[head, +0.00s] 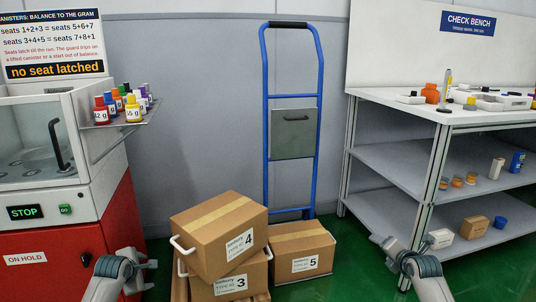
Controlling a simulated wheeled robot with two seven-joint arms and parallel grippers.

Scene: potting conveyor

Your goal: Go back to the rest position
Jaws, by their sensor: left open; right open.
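My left gripper (148,273) is at the lower left, in front of the red cabinet and left of the stacked boxes. It is open, with nothing between its fingers. My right gripper (399,246) is at the lower right, in front of the bench's lower shelf. It is also open and empty. Both grippers look apart from the boxes. My forearms come in from the bottom edge.
Carton 4 (207,231) sits tilted on carton 3 (228,291); carton 5 (290,241) is beside them. A blue hand truck (265,125) stands behind. The machine (75,208) is left, the check bench (402,104) right. Green floor is clear between cartons and bench.

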